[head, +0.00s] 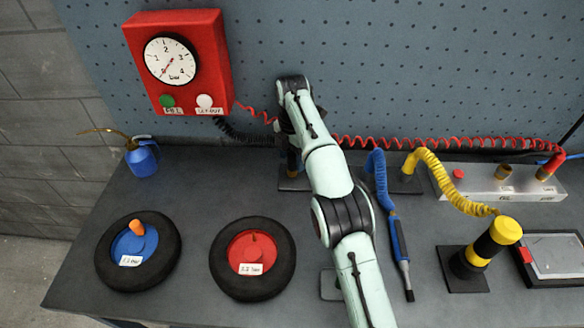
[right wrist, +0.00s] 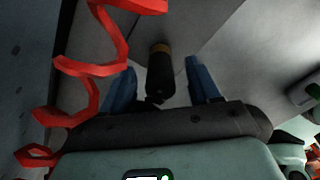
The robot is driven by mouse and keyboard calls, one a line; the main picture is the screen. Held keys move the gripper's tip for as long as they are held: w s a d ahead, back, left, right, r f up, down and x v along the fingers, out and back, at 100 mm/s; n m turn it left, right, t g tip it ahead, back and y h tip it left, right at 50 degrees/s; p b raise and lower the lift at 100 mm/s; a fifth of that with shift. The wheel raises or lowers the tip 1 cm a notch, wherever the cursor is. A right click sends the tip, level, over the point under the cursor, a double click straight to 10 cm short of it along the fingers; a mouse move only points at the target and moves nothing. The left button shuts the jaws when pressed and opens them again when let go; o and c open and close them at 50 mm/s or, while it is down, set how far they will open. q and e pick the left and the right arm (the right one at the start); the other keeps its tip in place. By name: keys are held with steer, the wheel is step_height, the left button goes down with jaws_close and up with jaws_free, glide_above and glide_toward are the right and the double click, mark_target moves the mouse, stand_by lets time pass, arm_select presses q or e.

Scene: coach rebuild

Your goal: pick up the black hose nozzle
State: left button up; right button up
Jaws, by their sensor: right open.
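The black hose nozzle (right wrist: 160,75) has a yellow-orange band and shows in the right wrist view between the two blue fingers of my right gripper (right wrist: 162,84). The gripper is open, with a gap on each side of the nozzle. In the head view the nozzle (head: 293,162) is mostly hidden behind my right arm, upright over a small dark base plate (head: 292,183). A black coiled hose (head: 245,137) runs toward it from the red gauge box. The fingers are hidden in the head view. My left gripper is not in view.
The red gauge box (head: 217,60) hangs at the back left. A red coiled hose (head: 430,142) crosses behind my arm; it passes close in the wrist view. A blue-hose tool (head: 400,255), yellow-black nozzle (head: 485,245) and metal manifold (head: 490,183) are right; two wheels (head: 283,255) front left.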

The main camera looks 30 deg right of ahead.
steer(key=shift+s+f, duration=0.1)
steer(key=shift+f, duration=0.85)
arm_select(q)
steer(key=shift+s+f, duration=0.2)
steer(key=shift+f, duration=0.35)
arm_select(e)
steer(key=shift+r, duration=0.1)
jaws_close()
steer(key=r+p, duration=0.4)
steer(key=r, duration=0.5)
steer(key=shift+w+r+p, duration=0.15)
steer(key=shift+w+p, duration=0.05)
steer(key=shift+p, duration=0.2)
steer(key=shift+s+r+p, duration=0.1)
steer(key=shift+r+p, duration=0.55)
steer(key=shift+r, duration=0.5)
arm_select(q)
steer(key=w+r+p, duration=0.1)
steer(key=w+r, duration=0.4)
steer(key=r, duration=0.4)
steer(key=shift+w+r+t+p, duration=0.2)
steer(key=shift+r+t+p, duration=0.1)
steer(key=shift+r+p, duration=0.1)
arm_select(e)
step_height(320, 180, up, 3)
steer(key=shift+r, duration=0.1)
steer(key=shift+s, duration=0.15)
